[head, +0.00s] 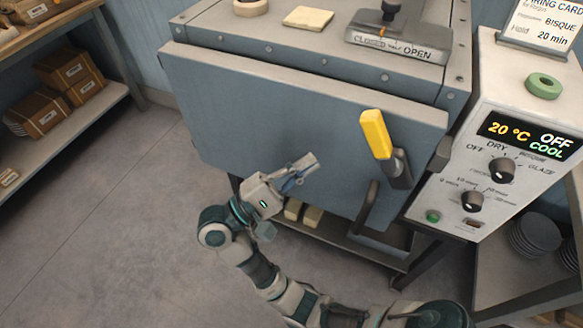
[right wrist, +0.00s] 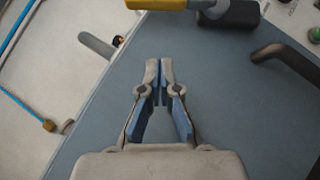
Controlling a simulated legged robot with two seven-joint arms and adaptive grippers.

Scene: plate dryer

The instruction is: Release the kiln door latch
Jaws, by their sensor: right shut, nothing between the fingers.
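The kiln door (head: 290,130) is a large blue-grey panel at the front of the kiln, and it looks closed. The latch (head: 377,133) is a yellow lever on a dark mount at the door's right side, pointing up and slightly left. In the right wrist view the yellow lever (right wrist: 170,4) shows at the top edge, partly cut off. My right gripper (head: 305,166) is shut and empty in front of the door, left of and below the latch, apart from it. In the right wrist view its fingertips (right wrist: 160,68) meet. My left gripper is out of view.
A dark door handle (head: 367,207) sits below the latch. The control box (head: 495,140) stands at the right, its display reading 20 °C, OFF, COOL. A vent slider (head: 400,45) is on the kiln top. Shelves with boxes (head: 62,95) are at left; the floor between is clear.

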